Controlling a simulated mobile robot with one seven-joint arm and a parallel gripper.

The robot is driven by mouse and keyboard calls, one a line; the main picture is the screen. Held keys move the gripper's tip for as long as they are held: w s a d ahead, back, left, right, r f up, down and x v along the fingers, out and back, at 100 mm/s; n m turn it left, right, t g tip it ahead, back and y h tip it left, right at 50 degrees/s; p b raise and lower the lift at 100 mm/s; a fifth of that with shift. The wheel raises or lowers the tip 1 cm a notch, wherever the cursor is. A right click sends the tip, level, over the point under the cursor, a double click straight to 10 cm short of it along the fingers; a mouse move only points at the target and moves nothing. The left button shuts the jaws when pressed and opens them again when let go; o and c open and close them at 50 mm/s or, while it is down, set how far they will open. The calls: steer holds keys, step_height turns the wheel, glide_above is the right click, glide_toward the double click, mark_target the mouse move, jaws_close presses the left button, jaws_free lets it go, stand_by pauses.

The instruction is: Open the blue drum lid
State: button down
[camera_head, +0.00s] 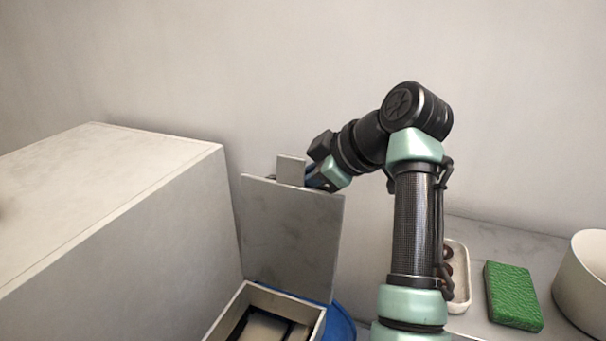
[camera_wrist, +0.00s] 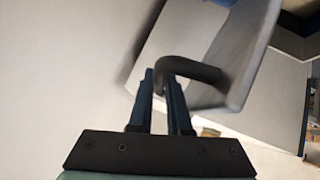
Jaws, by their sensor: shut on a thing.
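A grey flat panel (camera_head: 290,235) stands nearly upright, like a raised lid, at the back of an open-topped pale box (camera_head: 228,312). A small grey tab (camera_head: 291,170) rises at its top edge. A rounded blue thing (camera_head: 341,322), possibly the drum, shows behind the box; most of it is hidden. My gripper (camera_head: 314,178) is at the panel's top edge, partly hidden by it. In the wrist view my gripper (camera_wrist: 160,80) is shut on a black curved handle (camera_wrist: 200,71), beside a tilted grey panel (camera_wrist: 243,55).
A large pale block (camera_head: 110,215) stands close on the left. On the counter at right are a white tray (camera_head: 461,273) with brown round things, a green sponge-like block (camera_head: 513,296) and a white round container (camera_head: 585,275). A plain wall is behind.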

steer(key=shift+s+f, duration=0.1)
steer(key=shift+f, duration=0.25)
steer(key=c, duration=1.2)
jaws_free()
steer(key=shift+o, duration=0.2)
steer(key=shift+r, duration=0.15)
steer(key=b+v, duration=0.5)
steer(key=v, duration=0.8)
steer(key=shift+b, duration=0.35)
steer(key=shift+a, duration=0.1)
